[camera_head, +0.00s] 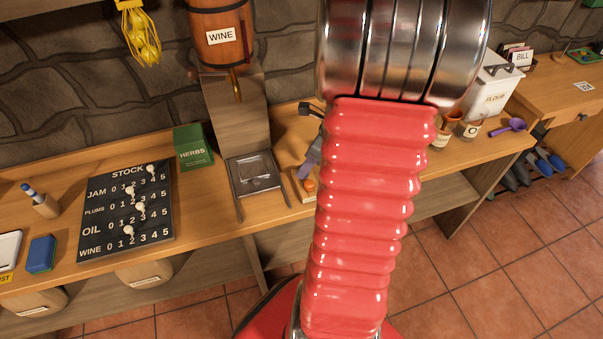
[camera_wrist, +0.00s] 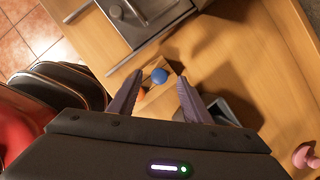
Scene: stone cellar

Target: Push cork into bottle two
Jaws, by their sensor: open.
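My gripper (camera_wrist: 159,84) is open in the wrist view, with its two dark fingers apart. A round blue top (camera_wrist: 160,75) shows between the fingertips, above a small wooden block (camera_wrist: 172,68); I cannot tell whether it is a cork or part of a bottle. Something orange (camera_wrist: 154,94) lies just below it, between the fingers. Neither finger clearly touches them. In the head view a small orange thing (camera_head: 309,185) sits beside my arm, and a grey-purple finger shows just above it. No bottle can be made out surely; my red arm hides much of the counter there.
A metal scale-like plate (camera_head: 254,172) stands left of the gripper under the wine barrel (camera_head: 220,35). A green herbs box (camera_head: 192,147) and black stock board (camera_head: 128,212) stand farther left. In the wrist view a dark open box (camera_wrist: 222,110) is close to the right finger.

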